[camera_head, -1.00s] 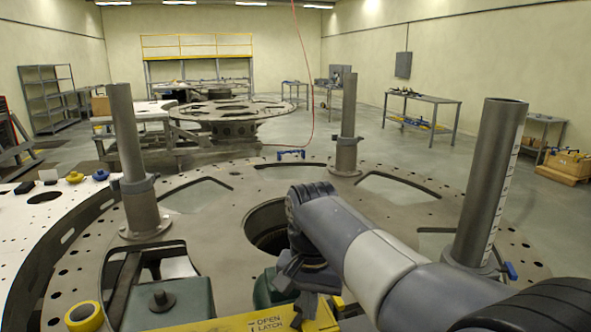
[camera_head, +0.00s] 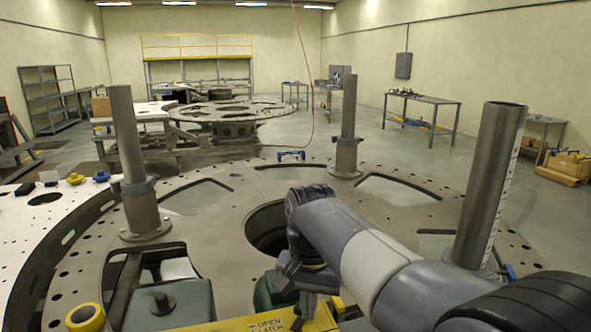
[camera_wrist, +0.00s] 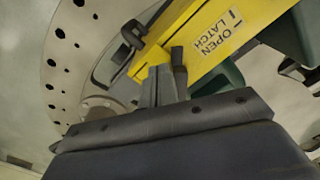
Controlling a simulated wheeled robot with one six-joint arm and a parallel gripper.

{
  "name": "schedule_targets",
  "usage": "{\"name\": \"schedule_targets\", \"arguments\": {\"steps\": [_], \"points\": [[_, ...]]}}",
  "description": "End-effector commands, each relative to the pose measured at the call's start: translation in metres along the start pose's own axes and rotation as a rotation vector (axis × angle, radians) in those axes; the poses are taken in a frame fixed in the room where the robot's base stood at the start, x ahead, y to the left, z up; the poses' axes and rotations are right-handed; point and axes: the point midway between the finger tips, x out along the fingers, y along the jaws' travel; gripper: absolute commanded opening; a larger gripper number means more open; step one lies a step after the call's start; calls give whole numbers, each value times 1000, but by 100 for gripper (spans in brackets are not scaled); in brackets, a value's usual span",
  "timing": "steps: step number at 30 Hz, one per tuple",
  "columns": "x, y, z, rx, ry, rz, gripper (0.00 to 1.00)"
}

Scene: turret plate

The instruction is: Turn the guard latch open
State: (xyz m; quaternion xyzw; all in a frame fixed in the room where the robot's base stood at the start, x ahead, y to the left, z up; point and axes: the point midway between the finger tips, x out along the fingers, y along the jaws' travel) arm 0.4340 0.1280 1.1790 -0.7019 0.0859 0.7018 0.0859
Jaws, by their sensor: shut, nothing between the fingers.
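The yellow guard (camera_head: 225,328) lies at the bottom of the head view, with a label reading OPEN LATCH. In the wrist view the yellow guard (camera_wrist: 185,32) runs diagonally across the top, its label right of my fingers. A small dark upright tab (camera_wrist: 177,56), which looks like the latch, stands against the guard just beyond my fingertips. My gripper (camera_wrist: 164,80) is shut and empty, close to this tab; I cannot tell whether they touch. In the head view my gripper (camera_head: 305,300) is over the guard's right end, and my wrist hides part of it.
A large round turret plate (camera_head: 215,205) carries upright posts, the nearest on the right (camera_head: 490,185). A dark round opening (camera_head: 266,228) lies behind my wrist. A green housing (camera_head: 165,302) and a yellow tape roll (camera_head: 85,317) are at the lower left.

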Motion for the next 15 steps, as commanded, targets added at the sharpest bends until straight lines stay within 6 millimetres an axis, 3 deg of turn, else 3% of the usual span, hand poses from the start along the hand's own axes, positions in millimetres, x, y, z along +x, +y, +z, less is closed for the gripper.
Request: {"name": "schedule_targets", "arguments": {"steps": [15], "points": [[0, -2, -4, 0, 0, 0, 0]]}}
